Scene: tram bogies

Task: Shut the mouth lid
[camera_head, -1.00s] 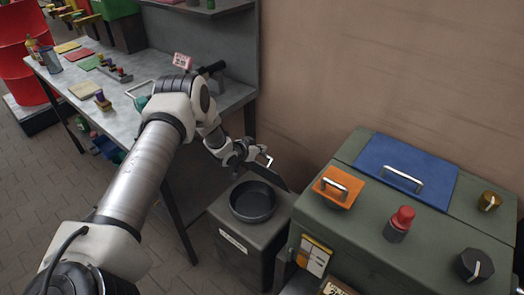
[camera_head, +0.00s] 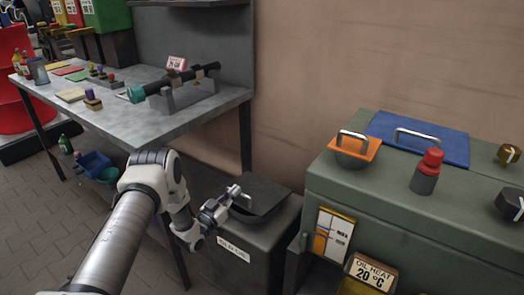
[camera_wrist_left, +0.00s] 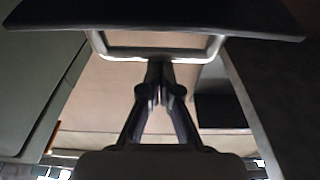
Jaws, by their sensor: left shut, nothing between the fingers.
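The mouth lid is a flat dark plate (camera_head: 262,190) over the round mouth of the grey "OLD OIL" bin (camera_head: 235,262). It is tilted, and part of the mouth's dark rim (camera_head: 262,216) shows under it. In the left wrist view the lid (camera_wrist_left: 150,14) spans the top, with a pale metal loop handle (camera_wrist_left: 155,53) below it. My left gripper (camera_head: 236,197) is at the lid's left edge, beside the handle. Its fingers are together and empty in the left wrist view (camera_wrist_left: 160,85). I cannot tell whether they touch the handle. My right gripper is not in view.
A green cabinet (camera_head: 400,215) with an orange handled lid (camera_head: 355,148), a blue lid (camera_head: 418,138) and a red knob (camera_head: 430,165) stands close right of the bin. A metal workbench (camera_head: 140,115) stands at left, a brown wall (camera_head: 320,70) behind.

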